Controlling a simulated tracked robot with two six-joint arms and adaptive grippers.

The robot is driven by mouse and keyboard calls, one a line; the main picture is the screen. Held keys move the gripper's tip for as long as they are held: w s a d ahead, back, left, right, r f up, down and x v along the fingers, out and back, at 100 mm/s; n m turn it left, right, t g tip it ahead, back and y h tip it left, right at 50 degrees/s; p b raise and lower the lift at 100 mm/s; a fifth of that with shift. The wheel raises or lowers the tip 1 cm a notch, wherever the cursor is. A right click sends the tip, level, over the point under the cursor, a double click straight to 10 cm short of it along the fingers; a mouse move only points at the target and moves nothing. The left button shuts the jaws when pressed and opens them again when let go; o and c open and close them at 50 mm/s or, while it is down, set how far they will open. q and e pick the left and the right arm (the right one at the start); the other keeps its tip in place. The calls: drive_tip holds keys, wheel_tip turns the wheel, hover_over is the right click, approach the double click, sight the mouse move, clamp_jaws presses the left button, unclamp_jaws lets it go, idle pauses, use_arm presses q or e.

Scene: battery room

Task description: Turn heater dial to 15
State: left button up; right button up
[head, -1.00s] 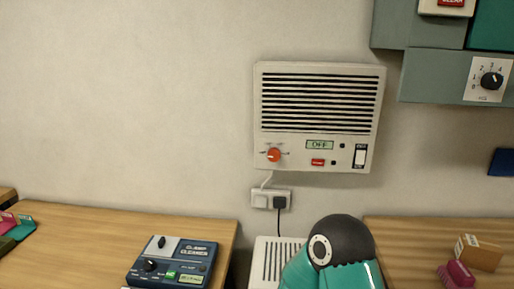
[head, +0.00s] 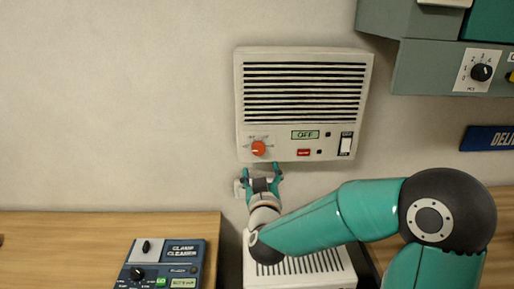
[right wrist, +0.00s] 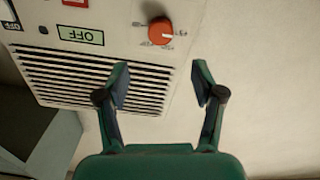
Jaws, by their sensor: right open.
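The heater (head: 303,105) is a white wall unit with a black slatted grille and a small display (head: 305,134) reading OFF. Its orange dial (head: 258,148) sits at the lower left of the front. My right gripper (head: 262,170) is just below the dial, open and empty, apart from it. In the right wrist view, the orange dial (right wrist: 161,31) lies beyond the open fingertips (right wrist: 160,75), roughly in line with the gap between them. The display (right wrist: 80,35) appears upside down there. The dial's scale marks are too small to read. My left gripper is not in view.
A red button (head: 303,153) and a rocker switch (head: 345,145) are on the heater's right part. A blue clamp cleaner box (head: 160,265) stands on the left wooden table (head: 60,240). A grey cabinet with another dial (head: 481,72) hangs at upper right. A white vented unit (head: 315,265) is below.

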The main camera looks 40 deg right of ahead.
sight(258, 150)
drive_tip(key=p+x, duration=0.3)
drive_tip(key=x, duration=0.7)
drive_tip(key=shift+w+d, duration=0.45)
drive_tip(key=shift+c, duration=0.4)
drive_tip(key=shift+a, duration=0.1)
drive_tip(key=c, duration=1.1)
